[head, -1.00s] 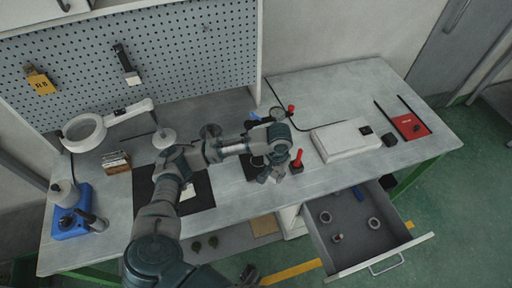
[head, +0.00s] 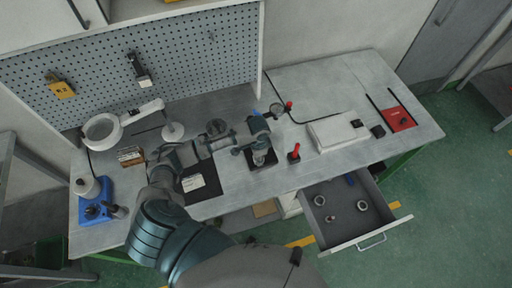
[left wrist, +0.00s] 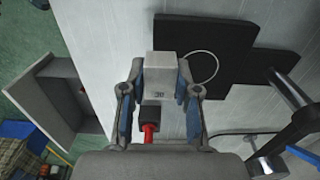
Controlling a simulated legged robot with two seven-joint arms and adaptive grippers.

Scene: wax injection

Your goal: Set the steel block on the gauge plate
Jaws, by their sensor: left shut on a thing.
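My left gripper (head: 262,160) is shut on the steel block (left wrist: 162,65), a pale grey block with a dark number on its face. In the left wrist view the block is upright between the two blue-padded fingers (left wrist: 160,95). In the head view the gripper hides most of the block and is over or close to the black gauge plate (head: 271,165). In the left wrist view the plate (left wrist: 262,72) lies beyond and right of the block. I cannot tell whether block and plate touch. My right gripper is not in view.
A red-handled tool (head: 294,153) stands right of the plate. The dial gauge (head: 277,110) is behind it. A black mat (head: 207,190) lies left, a white box (head: 337,134) right. The open drawer (head: 345,215) with several parts juts out in front.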

